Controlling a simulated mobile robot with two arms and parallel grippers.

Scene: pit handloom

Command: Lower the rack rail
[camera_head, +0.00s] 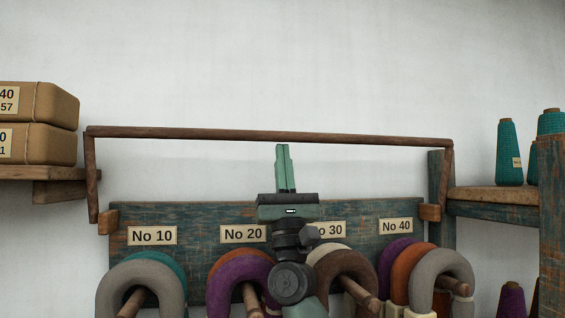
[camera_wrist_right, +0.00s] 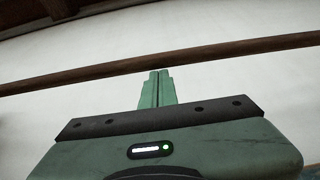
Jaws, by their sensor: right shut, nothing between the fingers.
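The rack rail (camera_head: 270,136) is a brown wooden bar raised above the yarn rack, with a side arm running down at each end. It also crosses the right wrist view (camera_wrist_right: 90,73) from side to side. My right gripper (camera_head: 283,148) points up in front of the rack board, its two green fingers together with nothing between them. In the head view its tips show just below the rail. In the right wrist view the fingertips (camera_wrist_right: 159,72) reach close to the rail's lower edge; I cannot tell whether they touch it. My left gripper is not in view.
The blue rack board (camera_head: 200,218) carries labels and pegs hung with yarn hanks (camera_head: 240,270). Wrapped packages (camera_head: 45,105) sit on a left shelf (camera_head: 35,174). Teal cones (camera_head: 508,150) stand on a right shelf (camera_head: 495,196). The wall above the rail is clear.

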